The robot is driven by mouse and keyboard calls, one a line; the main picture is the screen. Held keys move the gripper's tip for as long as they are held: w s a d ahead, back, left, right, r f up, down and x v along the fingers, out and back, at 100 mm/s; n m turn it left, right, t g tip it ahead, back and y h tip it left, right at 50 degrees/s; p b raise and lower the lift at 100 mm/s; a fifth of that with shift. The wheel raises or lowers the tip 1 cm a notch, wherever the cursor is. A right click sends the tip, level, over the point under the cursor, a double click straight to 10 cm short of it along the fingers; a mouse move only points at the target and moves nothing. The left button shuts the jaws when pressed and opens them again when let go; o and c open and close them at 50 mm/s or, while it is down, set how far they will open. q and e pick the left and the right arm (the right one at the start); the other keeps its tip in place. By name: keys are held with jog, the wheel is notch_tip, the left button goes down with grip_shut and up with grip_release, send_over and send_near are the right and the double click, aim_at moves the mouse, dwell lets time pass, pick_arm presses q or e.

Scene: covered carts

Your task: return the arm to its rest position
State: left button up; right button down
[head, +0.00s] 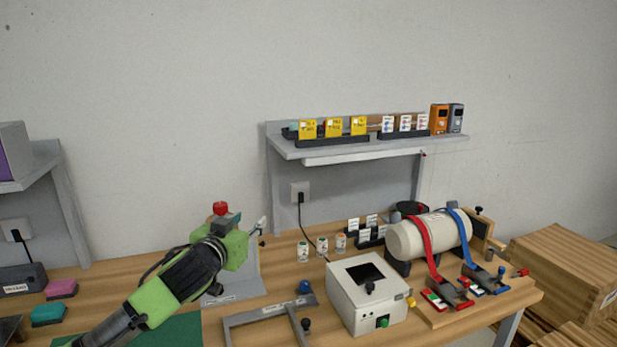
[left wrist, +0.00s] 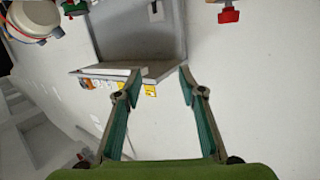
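My left arm, green and black, comes in from the lower left of the head view. Its green gripper end (head: 236,249) is raised in front of the grey stand on the bench. The fingers are not clear there. In the left wrist view the left gripper (left wrist: 159,73) has its two teal-lined fingers spread wide, with nothing between them. That view is turned over, and the wall shelf (left wrist: 160,70) shows beyond the fingertips. My right gripper is in neither view.
The wooden bench (head: 285,274) holds a white box (head: 366,301), a grey frame (head: 262,313) and a strapped white cylinder (head: 405,241). A red knob (head: 220,208) shows close to my gripper. A grey shelf (head: 370,148) with cards is behind. Wooden crates (head: 565,265) stand right.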

pick_arm(q)
jog(key=s+d+f+g, duration=0.3)
jog(key=s+f+g, duration=0.2)
jog(key=s+f, duration=1.5)
jog(key=s+a+f+g+y, duration=0.1)
jog(key=s+a+f+g, duration=0.3)
jog(key=s, duration=0.6)
jog(key=s+a+f+n+g+y, duration=0.1)
jog(key=s+a+f, duration=0.1)
jog(key=s+f, duration=0.6)
jog(key=s+a+f+g+y, duration=0.1)
jog(key=s+a+f+g, duration=0.2)
jog(key=s, duration=0.8)
notch_tip(320, 180, down, 25)
jog(key=s, duration=0.1)
jog(key=s+a+f+g, duration=0.2)
jog(key=s+a+f, duration=0.1)
jog(key=s+f, duration=1.4)
jog(key=shift+s+f, duration=0.25)
jog(key=shift+s, duration=0.15)
